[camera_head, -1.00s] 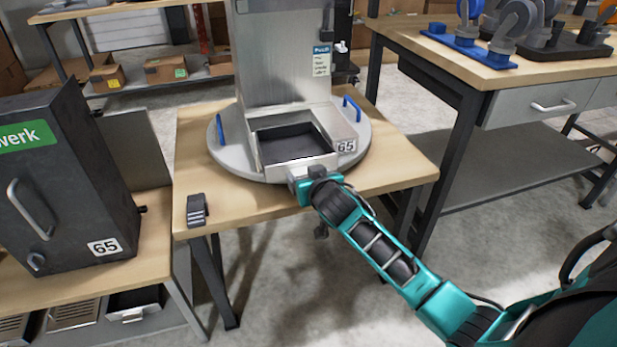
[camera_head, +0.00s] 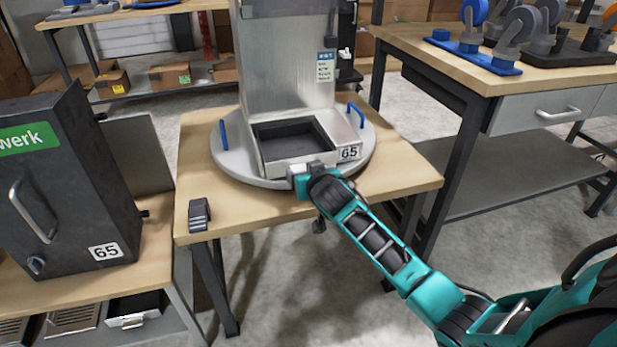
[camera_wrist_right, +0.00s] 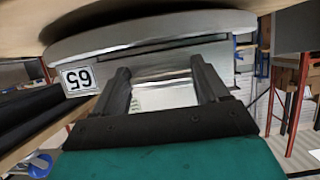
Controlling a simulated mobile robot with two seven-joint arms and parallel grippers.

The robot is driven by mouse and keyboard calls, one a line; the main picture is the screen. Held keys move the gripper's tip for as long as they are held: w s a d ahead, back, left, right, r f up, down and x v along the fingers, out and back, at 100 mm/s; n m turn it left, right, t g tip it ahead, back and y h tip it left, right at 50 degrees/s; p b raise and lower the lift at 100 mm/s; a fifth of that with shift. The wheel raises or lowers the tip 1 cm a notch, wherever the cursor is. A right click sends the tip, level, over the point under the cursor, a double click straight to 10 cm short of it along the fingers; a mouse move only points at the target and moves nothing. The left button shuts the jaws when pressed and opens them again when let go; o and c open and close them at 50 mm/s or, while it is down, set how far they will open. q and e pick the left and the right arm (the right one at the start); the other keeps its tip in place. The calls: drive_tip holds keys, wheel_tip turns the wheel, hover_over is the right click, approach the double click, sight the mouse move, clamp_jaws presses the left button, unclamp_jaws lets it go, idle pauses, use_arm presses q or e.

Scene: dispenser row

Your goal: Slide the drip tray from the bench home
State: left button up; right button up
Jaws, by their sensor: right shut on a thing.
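The drip tray (camera_head: 298,166) is a shallow metal tray with a dark inside. It sits in the opening at the foot of the tall metal dispenser (camera_head: 290,70), its front about level with the block labelled 65 beside it. My right gripper (camera_head: 304,175) is shut on the front of the tray; the held part is largely hidden by the fingers. In the right wrist view the two fingers (camera_wrist_right: 165,90) stand on either side of a pale metal piece. My left gripper is not in view.
The dispenser stands on a round plate (camera_head: 230,172) with blue handles, on a wooden bench (camera_head: 400,185). A small dark clip-like object (camera_head: 199,213) lies at the bench's front left. A dark cabinet (camera_head: 70,185), also labelled 65, stands at left, with trays (camera_head: 70,318) below.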

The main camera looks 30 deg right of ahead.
drive_tip(key=shift+w+d+r+b, duration=0.1)
drive_tip(key=shift+w+b, duration=0.1)
drive_tip(key=shift+w, duration=0.25)
drive_tip(key=shift+w+d+b, duration=0.1)
drive_tip(key=shift+w+b, duration=0.05)
drive_tip(key=shift+w, duration=0.3)
drive_tip(key=o, duration=1.9)
drive_tip(key=shift+c, duration=0.2)
drive_tip(key=shift+s, duration=0.1)
drive_tip(key=shift+s+a+r+p, duration=0.1)
drive_tip(key=shift+s+p, duration=0.2)
drive_tip(key=shift+s, duration=0.05)
drive_tip(key=p+v, duration=0.3)
drive_tip(key=v, duration=0.9)
drive_tip(key=shift+p, duration=0.35)
